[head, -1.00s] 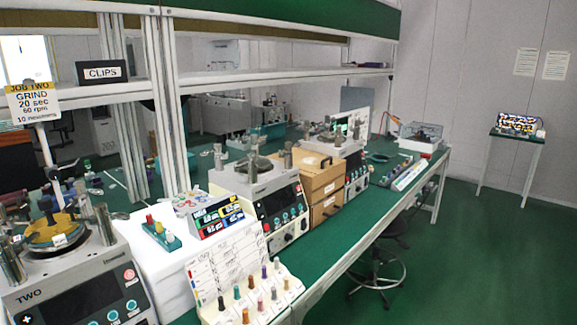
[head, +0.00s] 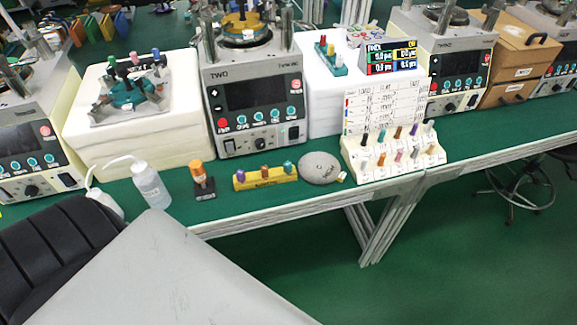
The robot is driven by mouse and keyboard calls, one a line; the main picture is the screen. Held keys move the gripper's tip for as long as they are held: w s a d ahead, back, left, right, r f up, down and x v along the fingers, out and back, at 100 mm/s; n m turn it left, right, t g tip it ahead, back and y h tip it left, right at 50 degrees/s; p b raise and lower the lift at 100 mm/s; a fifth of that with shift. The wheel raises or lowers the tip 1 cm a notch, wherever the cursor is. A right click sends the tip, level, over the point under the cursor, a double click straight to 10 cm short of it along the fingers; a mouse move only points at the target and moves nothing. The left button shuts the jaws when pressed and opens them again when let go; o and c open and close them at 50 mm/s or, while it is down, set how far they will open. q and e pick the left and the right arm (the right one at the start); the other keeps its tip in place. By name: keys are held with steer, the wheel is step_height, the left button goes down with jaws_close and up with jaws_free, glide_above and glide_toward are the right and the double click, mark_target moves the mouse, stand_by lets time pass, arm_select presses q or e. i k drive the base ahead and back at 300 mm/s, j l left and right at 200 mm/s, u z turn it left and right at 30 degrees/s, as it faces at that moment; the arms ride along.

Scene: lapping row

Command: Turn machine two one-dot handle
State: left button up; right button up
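Machine TWO (head: 253,98) stands upright in the head view, upper middle, with a dark screen, a row of teal knobs, a red button and a black knob (head: 260,143) on its front. On its top sits a yellow fixture (head: 240,22) between metal posts, partly cut off by the upper picture edge. I cannot make out a dot mark on any handle. Neither of my grippers is in view.
Along the bench's front edge stand a wash bottle (head: 151,186), an orange-topped piece (head: 199,178), a yellow peg block (head: 266,179), a grey disc (head: 320,168) and a white rack of coloured pegs (head: 394,160). White blocks flank the machine. Green floor is clear at lower right.

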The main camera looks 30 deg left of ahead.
mark_target(207, 34)
steer(key=u, duration=1.3)
